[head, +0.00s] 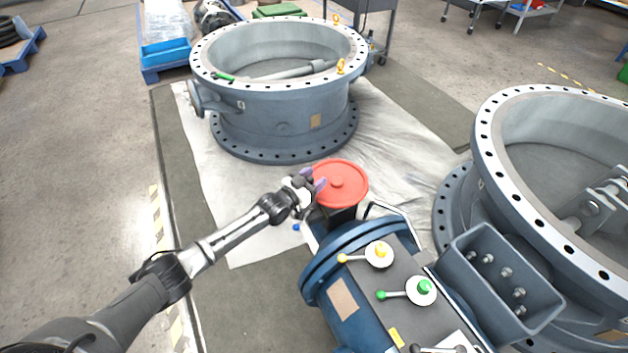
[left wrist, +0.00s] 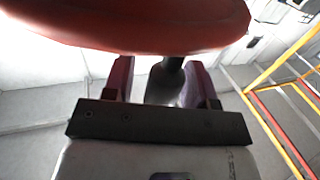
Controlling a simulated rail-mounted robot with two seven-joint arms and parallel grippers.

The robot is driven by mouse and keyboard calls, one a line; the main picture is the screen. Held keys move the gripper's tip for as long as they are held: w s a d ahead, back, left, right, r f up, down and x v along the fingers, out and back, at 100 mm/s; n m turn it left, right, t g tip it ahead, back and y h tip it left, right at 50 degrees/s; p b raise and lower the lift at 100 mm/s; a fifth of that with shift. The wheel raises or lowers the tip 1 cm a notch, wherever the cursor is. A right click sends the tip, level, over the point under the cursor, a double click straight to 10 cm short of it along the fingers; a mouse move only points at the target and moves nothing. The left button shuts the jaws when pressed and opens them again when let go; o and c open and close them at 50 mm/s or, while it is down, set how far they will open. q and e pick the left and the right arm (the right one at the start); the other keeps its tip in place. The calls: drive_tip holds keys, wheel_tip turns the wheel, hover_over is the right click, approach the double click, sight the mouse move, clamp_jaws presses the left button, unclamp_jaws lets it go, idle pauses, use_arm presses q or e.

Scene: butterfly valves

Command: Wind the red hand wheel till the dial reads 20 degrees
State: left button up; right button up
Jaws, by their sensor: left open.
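The red hand wheel (head: 341,184) is a round disc with a hub on top, on the end of the blue actuator (head: 345,258). My left gripper (head: 314,182) is at the left rim of the wheel. In the left wrist view, the underside of the red wheel (left wrist: 140,25) fills the top. My left gripper's purple fingers (left wrist: 160,85) stand apart below it, with a dark post-like part (left wrist: 172,72) showing between them. I cannot tell whether a finger touches the wheel. No dial face with readable degrees shows. My right gripper is not in view.
A large flanged valve body (head: 285,130) stands behind on a pale sheet; another (head: 478,190) is at right.

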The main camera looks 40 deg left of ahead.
use_arm(q)
clamp_jaws()
idle(0.5)
